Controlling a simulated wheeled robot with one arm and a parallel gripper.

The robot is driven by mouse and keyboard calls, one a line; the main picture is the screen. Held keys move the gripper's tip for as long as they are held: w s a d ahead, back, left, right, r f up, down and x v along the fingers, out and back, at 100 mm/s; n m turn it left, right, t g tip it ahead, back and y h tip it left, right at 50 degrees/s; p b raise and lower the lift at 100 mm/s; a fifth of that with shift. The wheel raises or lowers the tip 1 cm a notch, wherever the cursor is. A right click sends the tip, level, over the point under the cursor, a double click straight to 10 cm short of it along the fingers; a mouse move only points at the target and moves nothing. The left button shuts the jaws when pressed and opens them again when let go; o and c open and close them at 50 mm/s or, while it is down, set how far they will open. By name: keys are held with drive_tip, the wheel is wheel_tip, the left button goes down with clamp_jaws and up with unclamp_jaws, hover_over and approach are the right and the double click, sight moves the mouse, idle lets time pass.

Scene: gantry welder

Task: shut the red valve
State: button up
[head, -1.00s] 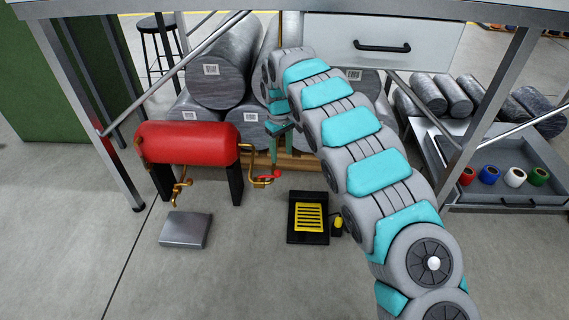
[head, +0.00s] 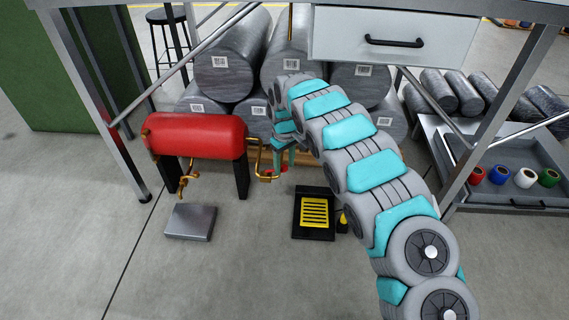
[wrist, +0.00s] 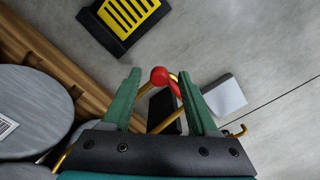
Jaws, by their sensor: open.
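The red valve (head: 284,169) is a small red lever with a round knob on the brass pipe (head: 262,160) at the right end of a red tank (head: 200,136). In the head view my gripper (head: 285,160) is at the valve and partly covers it. In the wrist view the red knob and lever of the valve (wrist: 159,76) show between the two green fingertips of my gripper (wrist: 159,72). The fingers are apart, on either side of the knob. I cannot tell whether either finger touches it.
A black and yellow foot pedal (head: 315,212) lies on the floor right of the valve. A grey metal block (head: 191,221) lies in front of the tank. Large grey cylinders (head: 228,72) are stacked behind. A table with a drawer (head: 390,40) stands above.

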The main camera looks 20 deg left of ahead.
clamp_jaws()
idle(0.4)
idle(0.9)
